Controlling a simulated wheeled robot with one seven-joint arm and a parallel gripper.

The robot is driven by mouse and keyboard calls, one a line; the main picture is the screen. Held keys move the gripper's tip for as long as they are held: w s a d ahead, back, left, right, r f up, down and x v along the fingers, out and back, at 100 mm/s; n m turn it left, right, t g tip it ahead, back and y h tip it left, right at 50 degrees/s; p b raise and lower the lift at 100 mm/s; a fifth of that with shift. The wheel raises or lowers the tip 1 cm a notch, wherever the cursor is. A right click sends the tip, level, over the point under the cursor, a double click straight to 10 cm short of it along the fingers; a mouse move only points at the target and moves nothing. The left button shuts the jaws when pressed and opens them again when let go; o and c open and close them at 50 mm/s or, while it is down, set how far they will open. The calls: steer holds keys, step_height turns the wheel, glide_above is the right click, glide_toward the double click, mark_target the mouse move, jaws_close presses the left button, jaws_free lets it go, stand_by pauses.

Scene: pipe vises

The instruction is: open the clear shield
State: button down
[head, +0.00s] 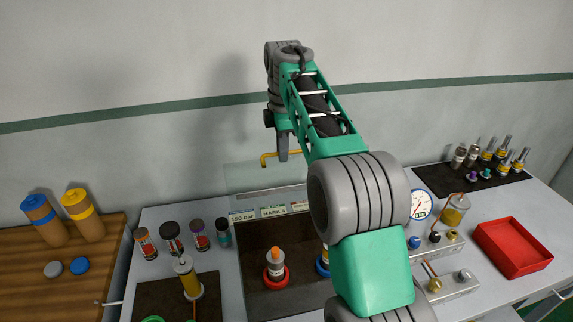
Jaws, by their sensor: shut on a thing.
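The clear shield (242,176) is a faint see-through pane above the back of a dark recessed bay (251,241). It looks raised, with the bay's front uncovered below it; its exact angle is hard to tell. A yellow bar handle (268,158) runs along its upper edge. My gripper (283,157) points down and is shut on this handle. My arm hides the handle's right end and the shield's right part.
In the bay stand an orange-topped pipe piece in a red vise ring (276,276) and a blue ring (322,265), partly hidden by my arm. Several dark jars (172,236) stand left. A gauge (420,205), a red tray (512,248) and a bottle mat (470,182) lie right.

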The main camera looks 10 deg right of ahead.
steer(key=w+f, duration=0.1)
steer(key=w, duration=0.5)
steer(key=shift+w+f, duration=0.15)
steer(key=shift+w, duration=0.2)
steer(key=shift+d, duration=0.1)
